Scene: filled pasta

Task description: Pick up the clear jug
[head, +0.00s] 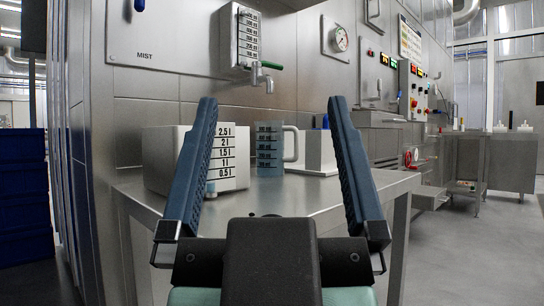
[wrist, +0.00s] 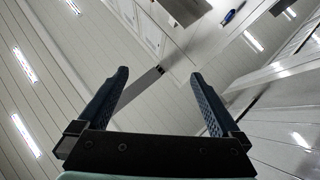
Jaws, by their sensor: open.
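The clear jug (head: 269,149) stands upright on the steel table (head: 330,196) in the head view. It is see-through blue-grey with dark level marks and a pale handle on its right side. My gripper (head: 264,101) is open and empty in front of the table, and the jug shows between its two dark blue fingers, farther back. The fingers touch nothing. The wrist view shows the open fingers (wrist: 158,74) against ceiling and walls, with no jug in sight.
A grey box with a litre scale (head: 221,160) stands left of the jug, partly behind my left finger. A white block (head: 318,152) stands close on its right. A tap (head: 262,77) sticks out of the wall above. Blue crates (head: 24,200) are stacked far left.

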